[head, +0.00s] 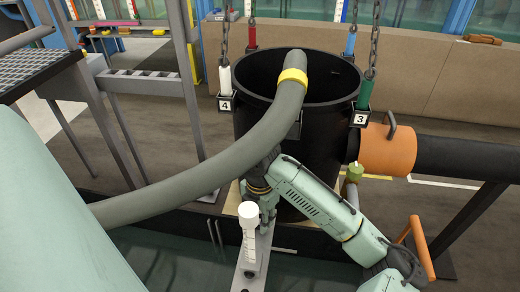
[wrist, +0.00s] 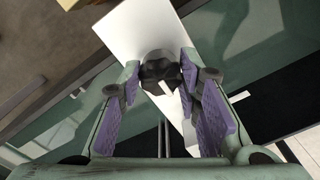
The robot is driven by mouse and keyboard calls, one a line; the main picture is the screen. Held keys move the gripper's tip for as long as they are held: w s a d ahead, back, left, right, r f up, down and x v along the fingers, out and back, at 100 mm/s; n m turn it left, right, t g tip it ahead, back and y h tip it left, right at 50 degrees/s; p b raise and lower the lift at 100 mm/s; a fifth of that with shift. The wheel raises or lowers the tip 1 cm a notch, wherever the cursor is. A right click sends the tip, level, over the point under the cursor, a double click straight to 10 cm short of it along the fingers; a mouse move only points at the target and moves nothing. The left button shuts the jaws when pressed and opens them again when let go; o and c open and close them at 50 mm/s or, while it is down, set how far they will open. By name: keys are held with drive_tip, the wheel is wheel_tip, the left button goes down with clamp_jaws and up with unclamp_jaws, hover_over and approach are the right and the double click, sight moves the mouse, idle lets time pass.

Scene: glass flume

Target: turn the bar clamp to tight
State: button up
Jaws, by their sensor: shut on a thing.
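In the wrist view a dark, lobed knob (wrist: 158,70) with a white pointer mark stands on a pale flat plate (wrist: 130,28); I take it for the bar clamp's knob. My gripper (wrist: 162,68) has its two purple-padded fingers on either side of the knob and is shut on it. In the head view my gripper (head: 268,205) points down beside a white upright cylinder (head: 249,216) on a narrow grey bar (head: 252,262). The knob is hidden there behind my gripper and the cylinder. Any tight mark cannot be made out.
A black drum (head: 300,125) stands just behind my arm, with chains at its rim. A thick grey hose (head: 215,172) runs from it across the left. An orange collar (head: 387,150) on a black pipe is at right, with an orange handle (head: 420,248) in front.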

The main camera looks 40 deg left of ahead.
sight(260, 219)
drive_tip(key=o, duration=1.1)
drive_tip(key=shift+o, duration=0.2)
drive_tip(key=shift+r, duration=0.15)
wheel_tip(260, 219, up, 12)
